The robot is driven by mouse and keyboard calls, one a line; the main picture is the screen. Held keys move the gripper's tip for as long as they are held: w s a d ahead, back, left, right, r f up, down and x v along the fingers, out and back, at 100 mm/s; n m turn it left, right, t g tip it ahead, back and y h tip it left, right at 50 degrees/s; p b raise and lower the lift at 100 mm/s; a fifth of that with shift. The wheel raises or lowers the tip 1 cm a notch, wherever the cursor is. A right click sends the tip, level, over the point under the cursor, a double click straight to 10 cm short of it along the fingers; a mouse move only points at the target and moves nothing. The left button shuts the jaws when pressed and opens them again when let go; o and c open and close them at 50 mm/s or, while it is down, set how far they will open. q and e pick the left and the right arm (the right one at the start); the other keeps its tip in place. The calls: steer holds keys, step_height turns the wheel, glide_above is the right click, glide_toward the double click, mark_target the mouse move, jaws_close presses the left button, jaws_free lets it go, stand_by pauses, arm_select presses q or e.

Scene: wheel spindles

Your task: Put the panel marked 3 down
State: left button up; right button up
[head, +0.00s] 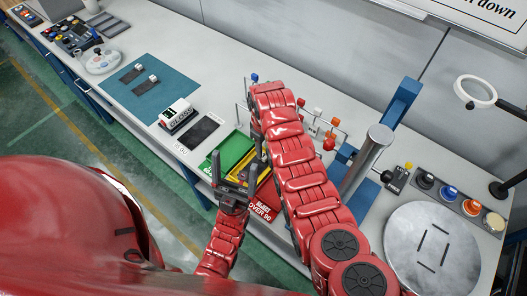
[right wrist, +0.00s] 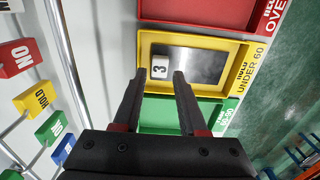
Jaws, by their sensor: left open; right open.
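The panel marked 3 (right wrist: 159,67) shows in the right wrist view as a white tag with a 3 beside a grey plate, lying inside the yellow tray (right wrist: 147,48). My right gripper (right wrist: 160,73) is open, its two dark fingers apart around the near side of the tag, seemingly not gripping it. My left gripper (head: 236,168) is open and empty at the table's front edge, before the trays. The yellow tray is mostly covered in the head view (head: 243,174).
A green tray (head: 235,150) and a red tray (head: 263,200) flank the yellow one. Coloured tags hang from a rail behind them, including a yellow HOLD tag (right wrist: 38,100). A metal post (head: 367,160) and round plate (head: 430,250) stand at right. A meter (head: 178,115) sits left.

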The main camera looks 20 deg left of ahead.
step_height(320, 180, up, 9)
steer(key=p, duration=0.1)
steer(key=shift+w, duration=0.1)
stand_by(0.3)
